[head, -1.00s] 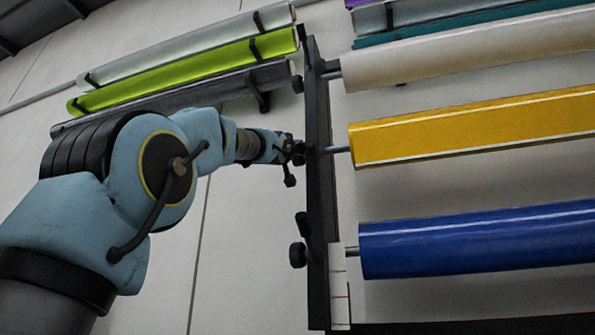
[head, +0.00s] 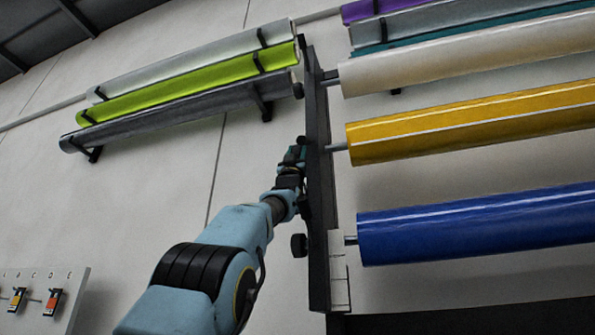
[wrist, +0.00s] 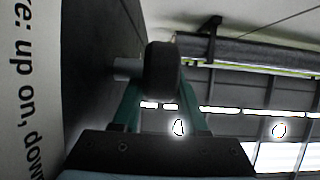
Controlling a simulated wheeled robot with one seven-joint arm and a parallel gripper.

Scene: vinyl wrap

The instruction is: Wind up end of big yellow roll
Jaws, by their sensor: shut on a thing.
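The big yellow roll (head: 470,122) hangs at the right of the head view, its shaft running into a black upright (head: 318,180). A pale edge line runs lengthwise across its front face, with yellow above and below it. My gripper (head: 297,152) is at the upright's left side, level with the yellow roll's shaft. In the wrist view my gripper's green fingers (wrist: 160,105) are shut on a black knob (wrist: 162,72) on a short grey shaft. In the head view the knob is mostly hidden by my gripper.
A cream roll (head: 470,60) is above and a blue roll (head: 470,222) below, with another black knob (head: 299,245) beside the upright. Wall rolls, including a lime one (head: 190,85), hang at upper left. A panel with switches (head: 40,300) is at lower left.

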